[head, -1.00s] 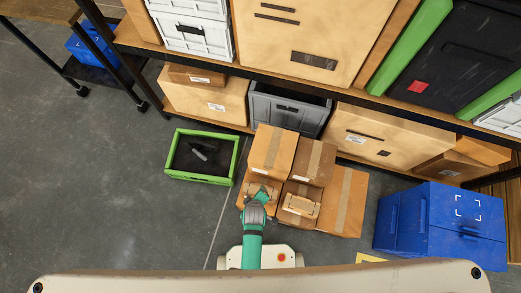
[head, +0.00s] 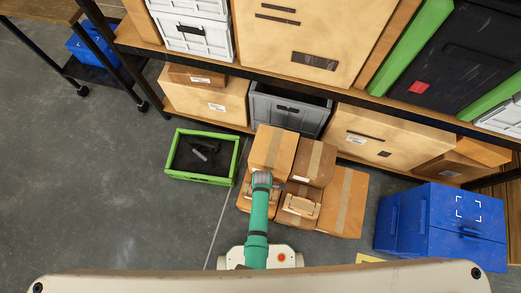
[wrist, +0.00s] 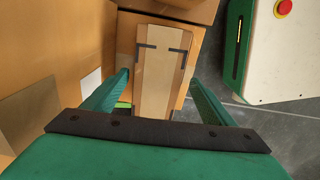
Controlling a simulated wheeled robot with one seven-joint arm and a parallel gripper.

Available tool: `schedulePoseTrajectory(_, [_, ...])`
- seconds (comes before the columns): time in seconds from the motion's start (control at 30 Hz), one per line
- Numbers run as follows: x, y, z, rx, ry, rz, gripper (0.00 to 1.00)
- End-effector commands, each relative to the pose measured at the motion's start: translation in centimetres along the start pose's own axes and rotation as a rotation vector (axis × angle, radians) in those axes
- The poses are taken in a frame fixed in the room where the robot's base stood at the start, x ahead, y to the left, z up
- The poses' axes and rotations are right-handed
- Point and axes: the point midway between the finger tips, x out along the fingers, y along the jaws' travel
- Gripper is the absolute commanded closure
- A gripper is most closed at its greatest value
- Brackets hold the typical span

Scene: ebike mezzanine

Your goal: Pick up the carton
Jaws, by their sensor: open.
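A small light-brown carton (wrist: 162,65) with dark corner marks lies on a larger carton in the wrist view. My gripper (wrist: 160,78) is open, with one green finger on each side of the small carton. The fingers do not appear closed on it. In the head view my gripper (head: 262,180) is over the left front of a carton stack, and my arm hides most of what is under it. Another small carton (head: 300,206) lies to the right, on a front box. Taller cartons (head: 272,149) (head: 316,160) stand behind.
A green-rimmed crate (head: 205,179) with dark items stands left of the stack. A grey bin (head: 288,108) and large boxes (head: 385,135) sit under the shelf behind. A blue case (head: 440,225) is at the right. The floor at the left is clear.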

Motion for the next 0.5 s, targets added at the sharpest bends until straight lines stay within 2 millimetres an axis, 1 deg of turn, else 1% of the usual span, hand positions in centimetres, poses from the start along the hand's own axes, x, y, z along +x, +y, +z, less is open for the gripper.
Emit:
schedulePoseTrajectory(0.17, [1.1, 0.1, -0.2, 0.0, 0.0, 0.0, 0.22])
schedulePoseTrajectory(0.4, [3.9, 0.5, -0.7, 0.001, -0.001, -0.001, 0.22])
schedulePoseTrajectory(0.5, [4.8, 0.5, -0.7, 0.001, 0.0, 0.0, 0.22])
